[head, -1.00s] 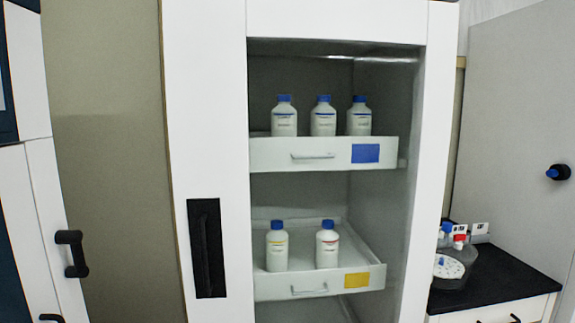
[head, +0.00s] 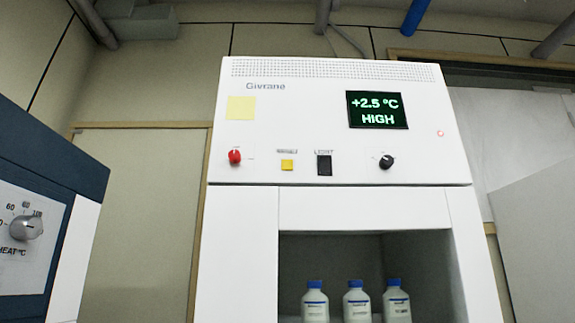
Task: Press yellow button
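A larger pale yellow square (head: 241,107), like a note, is higher on the panel at left. My gripper is not in view.
The display (head: 377,110) reads +2.5 °C HIGH. A black knob (head: 387,162) is below it. Three white bottles (head: 355,300) with blue caps stand in the open cabinet. A dark blue unit with a heat dial (head: 25,227) is at left.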

